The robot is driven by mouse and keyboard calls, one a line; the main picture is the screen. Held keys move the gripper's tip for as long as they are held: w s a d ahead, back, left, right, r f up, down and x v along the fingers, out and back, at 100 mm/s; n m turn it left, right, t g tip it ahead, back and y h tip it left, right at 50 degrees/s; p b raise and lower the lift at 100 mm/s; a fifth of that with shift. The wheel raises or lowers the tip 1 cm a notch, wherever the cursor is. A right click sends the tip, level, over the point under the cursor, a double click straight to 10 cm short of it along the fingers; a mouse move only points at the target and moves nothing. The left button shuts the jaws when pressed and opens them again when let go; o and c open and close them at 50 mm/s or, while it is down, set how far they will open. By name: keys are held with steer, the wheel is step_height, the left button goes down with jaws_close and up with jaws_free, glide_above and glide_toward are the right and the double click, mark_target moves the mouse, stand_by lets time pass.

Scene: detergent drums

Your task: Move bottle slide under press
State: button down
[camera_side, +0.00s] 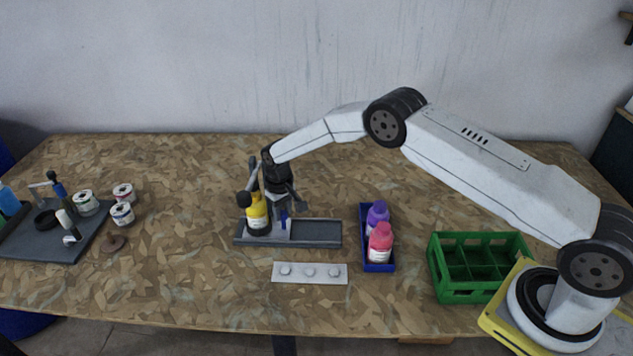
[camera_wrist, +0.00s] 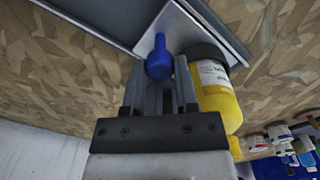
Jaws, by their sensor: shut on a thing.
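The bottle also shows in the wrist view (camera_wrist: 216,90), to the right of my fingers. A blue handle (camera_side: 284,219) rises from the slide plate beside the bottle. My gripper (camera_side: 283,208) points down and is shut on this handle; its round blue top shows between the fingers in the wrist view (camera_wrist: 159,62). Dark lever parts with a round knob (camera_side: 243,199) show by the bottle, partly hidden by my wrist.
A blue tray (camera_side: 378,267) holds a purple bottle (camera_side: 377,213) and a pink bottle (camera_side: 380,242). A green crate (camera_side: 462,298) stands right. A white strip with knobs (camera_side: 310,280) lies in front. Jars (camera_side: 85,203) and a dark mat (camera_side: 50,247) are left.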

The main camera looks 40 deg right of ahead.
steer(key=shift+w+a+r, duration=0.15)
steer(key=shift+w+a, duration=0.05)
steer(key=shift+w, duration=0.05)
steer(key=shift+c, duration=1.9)
jaws_free()
steer(key=shift+s, duration=0.1)
steer(key=shift+r, duration=3.8)
steer(key=shift+r, duration=0.1)
